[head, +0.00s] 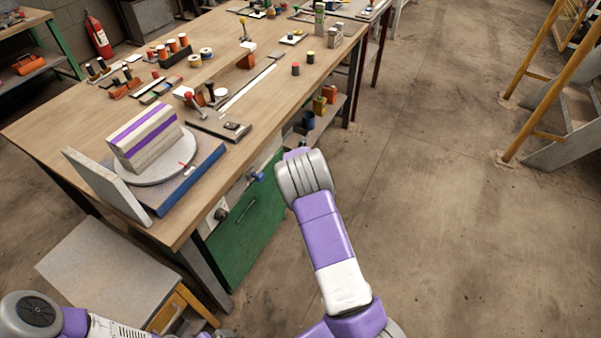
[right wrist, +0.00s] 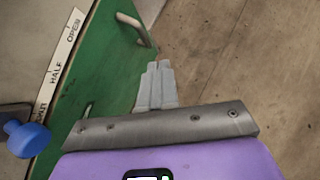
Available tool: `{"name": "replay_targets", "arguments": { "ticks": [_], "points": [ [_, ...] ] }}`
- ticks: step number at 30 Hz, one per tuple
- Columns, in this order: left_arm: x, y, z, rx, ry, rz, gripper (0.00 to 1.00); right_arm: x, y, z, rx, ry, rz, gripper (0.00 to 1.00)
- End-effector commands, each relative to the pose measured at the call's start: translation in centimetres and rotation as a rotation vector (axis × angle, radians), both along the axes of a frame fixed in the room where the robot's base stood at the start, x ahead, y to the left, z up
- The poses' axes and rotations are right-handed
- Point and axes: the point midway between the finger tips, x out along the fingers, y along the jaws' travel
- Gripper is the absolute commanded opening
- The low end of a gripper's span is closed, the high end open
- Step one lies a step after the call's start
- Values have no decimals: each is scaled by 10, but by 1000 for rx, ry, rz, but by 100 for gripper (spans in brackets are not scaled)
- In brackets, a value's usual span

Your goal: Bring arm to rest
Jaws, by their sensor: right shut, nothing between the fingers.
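My right gripper (right wrist: 157,68) is shut and empty in the right wrist view, its grey fingers together in front of a green cabinet front and the floor. In the head view my right arm (head: 325,230) reaches up past the workbench's front right side; its fingers are hidden there. Part of my left arm (head: 60,322) shows at the bottom left, with its gripper out of view. The block with white and purple stripes (head: 132,133) stands on a round grey turntable (head: 155,173) on the bench.
The wooden workbench (head: 110,112) carries several small tools. Its green cabinet (head: 250,225) has handles, and a blue knob (right wrist: 28,139) with an OPEN/HALF scale (right wrist: 62,48) is close to my right wrist. A stool-like box (head: 105,265) stands front left.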

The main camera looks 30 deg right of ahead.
Motion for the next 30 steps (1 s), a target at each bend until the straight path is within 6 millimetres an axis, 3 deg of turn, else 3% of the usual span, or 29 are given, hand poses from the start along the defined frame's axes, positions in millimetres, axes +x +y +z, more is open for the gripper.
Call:
{"name": "replay_targets", "arguments": {
  "ticks": [4,11,14,17,20,24,27,30],
  "points": [
    [0,0,-1,0,0,0,100,-10,1,13,0,0,0,0],
    [0,0,-1,0,0,0,100,-15,1,18,0,1,1,0],
    [0,0,0,0,0,0,100,-17,3,15,17,2,-13,0],
    [0,0,5,0,0,0,100,-30,15,-1,127,3,-110,0],
    [0,0,14,0,0,0,100,-62,44,-30,365,13,-344,0],
    [0,0,31,0,0,0,100,-128,109,-70,773,61,-871,0],
    [0,0,42,0,0,-1,100,-179,158,-83,998,113,-1299,0],
    [0,0,53,0,0,0,100,-230,204,-84,1141,165,-1747,0]
  ]
}}
